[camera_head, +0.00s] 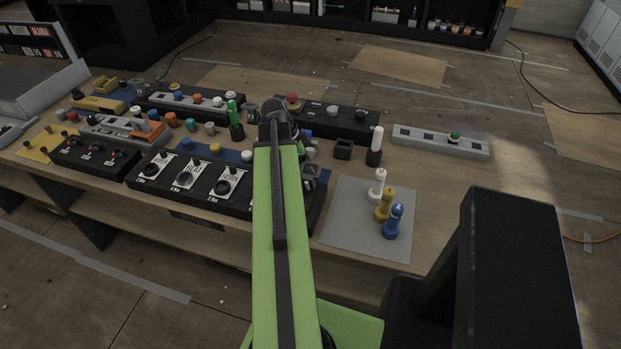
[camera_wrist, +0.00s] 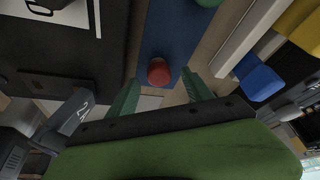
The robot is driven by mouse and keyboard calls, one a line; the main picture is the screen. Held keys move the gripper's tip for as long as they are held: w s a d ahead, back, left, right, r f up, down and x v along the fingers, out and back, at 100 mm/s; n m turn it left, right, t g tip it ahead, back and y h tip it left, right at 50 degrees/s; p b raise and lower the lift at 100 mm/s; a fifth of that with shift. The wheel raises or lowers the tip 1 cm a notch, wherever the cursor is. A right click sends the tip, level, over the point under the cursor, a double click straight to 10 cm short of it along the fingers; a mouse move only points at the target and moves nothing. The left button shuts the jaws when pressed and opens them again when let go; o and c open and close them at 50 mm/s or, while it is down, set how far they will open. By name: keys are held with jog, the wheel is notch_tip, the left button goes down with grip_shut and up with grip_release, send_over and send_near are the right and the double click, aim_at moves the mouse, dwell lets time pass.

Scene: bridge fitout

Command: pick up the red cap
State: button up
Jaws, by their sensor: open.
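The red cap (camera_wrist: 159,71) is a small round piece on a blue strip (camera_wrist: 172,30) in the wrist view. My gripper (camera_wrist: 160,77) is open, with one green finger to the left of the cap and one to the right. I cannot make out this cap there, and my gripper is mostly hidden behind the arm.
A green cap (camera_wrist: 207,2) and a blue block (camera_wrist: 262,82) are near in the wrist view. In the head view, a black panel (camera_head: 262,187), a black box with a red knob (camera_head: 292,99) and several coloured caps crowd the bench. A grey mat (camera_head: 345,225) holds three bottle-like pieces.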

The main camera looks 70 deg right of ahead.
jog(key=b+x, duration=0.1)
jog(key=x, duration=0.2)
jog(key=shift+w, duration=0.1)
jog(key=shift+r, duration=0.2)
grip_shut()
jog(key=shift+r, duration=0.1)
notch_tip(320, 180, up, 10)
jog(key=p, duration=1)
jog(key=shift+a, duration=0.1)
